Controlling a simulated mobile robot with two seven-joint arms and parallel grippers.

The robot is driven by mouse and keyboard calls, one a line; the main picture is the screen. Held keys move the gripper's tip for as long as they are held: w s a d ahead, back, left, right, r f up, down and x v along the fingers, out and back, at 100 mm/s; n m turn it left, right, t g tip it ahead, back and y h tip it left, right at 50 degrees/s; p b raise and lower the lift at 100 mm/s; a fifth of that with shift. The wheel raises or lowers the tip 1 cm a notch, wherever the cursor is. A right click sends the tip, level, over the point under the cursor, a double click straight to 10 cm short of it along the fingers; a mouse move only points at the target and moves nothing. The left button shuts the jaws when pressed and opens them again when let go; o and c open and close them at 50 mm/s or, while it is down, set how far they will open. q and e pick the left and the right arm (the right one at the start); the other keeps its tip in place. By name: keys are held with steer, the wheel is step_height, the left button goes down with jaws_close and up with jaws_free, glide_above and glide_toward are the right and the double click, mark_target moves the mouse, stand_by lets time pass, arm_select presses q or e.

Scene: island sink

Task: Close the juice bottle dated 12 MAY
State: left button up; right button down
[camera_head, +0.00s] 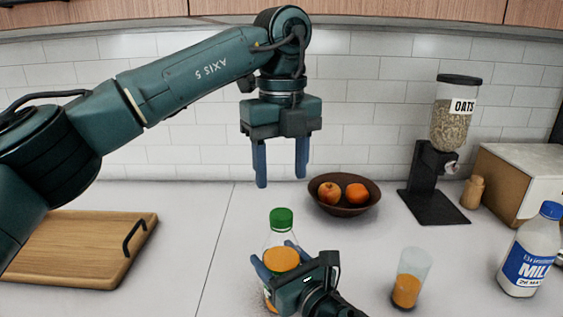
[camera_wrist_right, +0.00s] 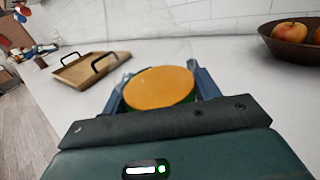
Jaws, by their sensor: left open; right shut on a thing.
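A clear juice bottle (camera_head: 274,240) with orange juice stands on the counter. A green cap (camera_head: 281,218) sits at its top; how tightly it sits, I cannot tell. My right gripper (camera_head: 275,256) is shut around the bottle's body from the front right. In the right wrist view, the orange juice surface (camera_wrist_right: 160,87) shows between the right gripper's fingers (camera_wrist_right: 158,85), and the cap is not visible. My left gripper (camera_head: 281,182) is open and empty, pointing down above the cap with a gap between. No date is readable on the bottle.
A fruit bowl (camera_head: 344,208) stands behind and right of the bottle. A glass of juice (camera_head: 409,280), an oats dispenser (camera_head: 437,180) and a milk bottle (camera_head: 531,252) stand further right. A wooden tray (camera_head: 80,245) lies at left. The counter between tray and bottle is clear.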

mark_target(281, 213)
arm_select(q)
steer(key=n, duration=0.4)
steer(key=shift+r, duration=0.1)
steer(key=n, duration=0.4)
steer(key=shift+r, duration=0.1)
step_height(281, 213, down, 8)
steer(key=shift+f, duration=0.1)
steer(key=shift+c, duration=0.3)
